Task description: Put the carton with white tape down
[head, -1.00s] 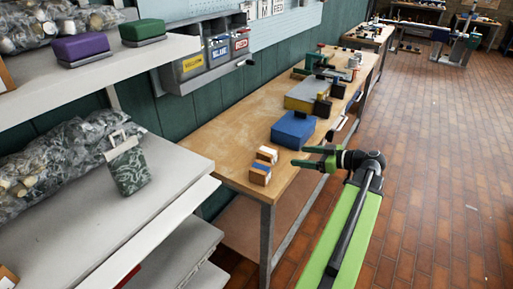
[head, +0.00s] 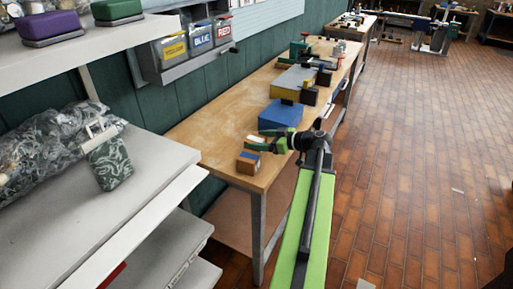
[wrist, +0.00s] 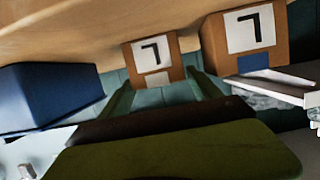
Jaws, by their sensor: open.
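The carton with white tape (wrist: 152,58) is a small brown box with a black 7 on a white label. It appears to rest on the wooden workbench; in the head view only a bit of its white top (head: 255,139) shows beside my fingers. My gripper (head: 264,141) is open, with its green fingers pointing left at this carton. In the wrist view the fingers reach either side of the carton, with gaps visible; I cannot tell if they touch it.
A similar carton with blue tape (head: 248,162) stands close beside it, near the bench's front end. A blue box (head: 281,114) stands just behind my gripper. A grey shelf (head: 150,165) with a patterned green bag (head: 108,165) is on the left.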

